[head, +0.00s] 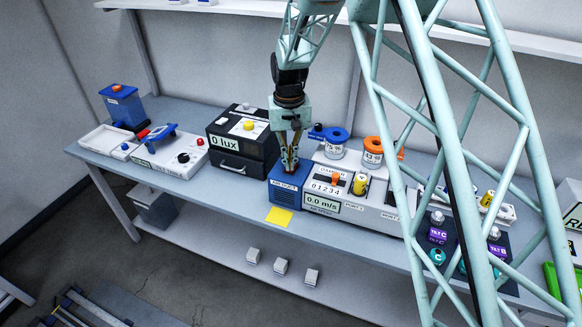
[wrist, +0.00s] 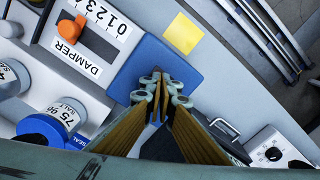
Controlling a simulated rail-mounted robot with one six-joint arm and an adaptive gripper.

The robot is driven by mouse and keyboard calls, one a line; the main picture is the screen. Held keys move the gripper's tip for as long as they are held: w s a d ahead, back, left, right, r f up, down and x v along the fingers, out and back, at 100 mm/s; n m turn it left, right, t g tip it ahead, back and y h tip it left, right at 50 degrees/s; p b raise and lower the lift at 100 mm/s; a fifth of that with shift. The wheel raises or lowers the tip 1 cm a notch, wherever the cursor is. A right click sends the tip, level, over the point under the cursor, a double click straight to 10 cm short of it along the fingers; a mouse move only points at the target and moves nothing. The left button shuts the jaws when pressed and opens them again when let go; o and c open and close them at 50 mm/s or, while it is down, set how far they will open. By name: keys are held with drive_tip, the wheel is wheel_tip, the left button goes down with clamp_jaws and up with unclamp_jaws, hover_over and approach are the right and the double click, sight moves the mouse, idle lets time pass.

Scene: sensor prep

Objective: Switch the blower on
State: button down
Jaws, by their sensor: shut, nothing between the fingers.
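The blue box (head: 287,189) labelled AIR DUCT stands on the bench, joined to a grey unit with a 0.0 m/s display (head: 323,203). An orange damper knob (head: 335,178) sits beside a 0 to 4 scale. In the wrist view the blue box (wrist: 187,78) lies under the fingertips and the damper knob (wrist: 68,28) is at upper left. My gripper (head: 290,170) is shut and empty, pointing down at the top of the blue box; it also shows in the wrist view (wrist: 160,80). Contact cannot be told. The fingers hide part of the top, and I cannot make out a switch.
A black 0 lux box (head: 242,143) stands left of the blue box. A white panel with knobs (head: 165,160) is further left. Jars with blue (head: 337,134) and orange (head: 373,144) lids stand behind. A yellow note (head: 279,216) lies on the front edge.

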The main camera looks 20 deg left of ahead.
drive_tip(key=shift+f, duration=0.45)
idle(0.5)
drive_tip(key=shift+r, duration=0.15)
drive_tip(key=shift+r+p, duration=1.25)
drive_tip(key=shift+r, duration=2.15)
